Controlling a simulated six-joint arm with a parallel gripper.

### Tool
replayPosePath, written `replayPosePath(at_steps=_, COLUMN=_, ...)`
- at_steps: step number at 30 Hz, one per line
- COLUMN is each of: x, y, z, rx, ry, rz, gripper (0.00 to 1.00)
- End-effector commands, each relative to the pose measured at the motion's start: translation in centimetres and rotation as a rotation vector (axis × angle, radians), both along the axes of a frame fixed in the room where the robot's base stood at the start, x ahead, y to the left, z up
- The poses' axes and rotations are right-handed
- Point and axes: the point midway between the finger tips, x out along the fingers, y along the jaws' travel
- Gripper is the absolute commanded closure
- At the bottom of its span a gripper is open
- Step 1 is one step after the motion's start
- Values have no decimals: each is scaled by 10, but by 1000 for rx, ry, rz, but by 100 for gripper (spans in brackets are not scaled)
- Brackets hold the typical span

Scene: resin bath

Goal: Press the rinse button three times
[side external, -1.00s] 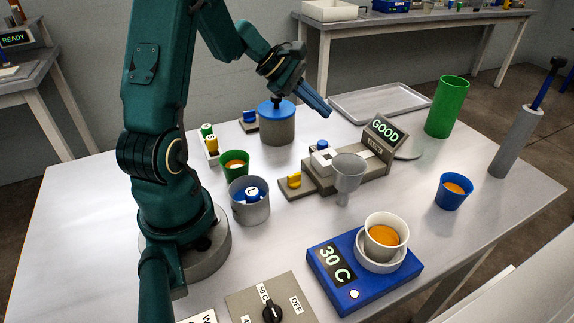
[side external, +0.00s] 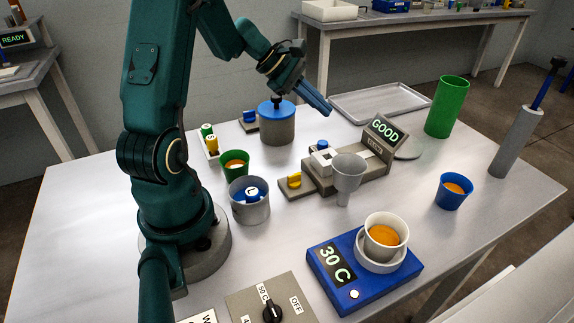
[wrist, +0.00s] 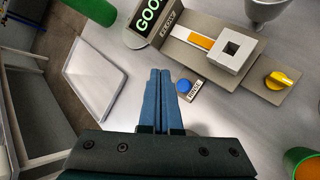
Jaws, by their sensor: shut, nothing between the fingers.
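The rinse button (wrist: 184,86) is a small round blue button with a RINSE label beside it in the wrist view. In the side view it is the blue button (side external: 322,144) just behind the grey device with the GOOD display. My gripper (side external: 328,110) has its blue fingers shut and empty, pointing down and to the right above the table. In the wrist view the closed fingertips (wrist: 160,72) appear just left of the button. In the side view they hang above it, apart from it.
The GOOD device (side external: 352,170) with a yellow knob (side external: 294,180) and a grey funnel (side external: 347,172) stand close by. A blue-lidded pot (side external: 277,126) is to the left. A flat tray (side external: 380,101) and green cylinder (side external: 447,106) are at the back right.

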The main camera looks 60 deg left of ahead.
Motion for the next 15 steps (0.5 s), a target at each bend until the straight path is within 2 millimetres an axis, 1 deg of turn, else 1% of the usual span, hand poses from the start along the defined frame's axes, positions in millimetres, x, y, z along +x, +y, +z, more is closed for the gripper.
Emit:
replayPosePath(at_steps=1, x=1, y=1, z=9, rx=5, ry=-7, rz=-1, gripper=100)
replayPosePath(at_steps=3, x=1, y=1, z=20, rx=6, ry=-8, rz=-1, gripper=100)
replayPosePath(at_steps=6, x=0, y=1, z=31, rx=5, ry=-4, rz=0, gripper=100)
replayPosePath(at_steps=9, x=0, y=0, z=34, rx=4, ry=1, rz=0, gripper=100)
replayPosePath(at_steps=15, x=0, y=0, z=34, rx=1, ry=2, rz=1, gripper=100)
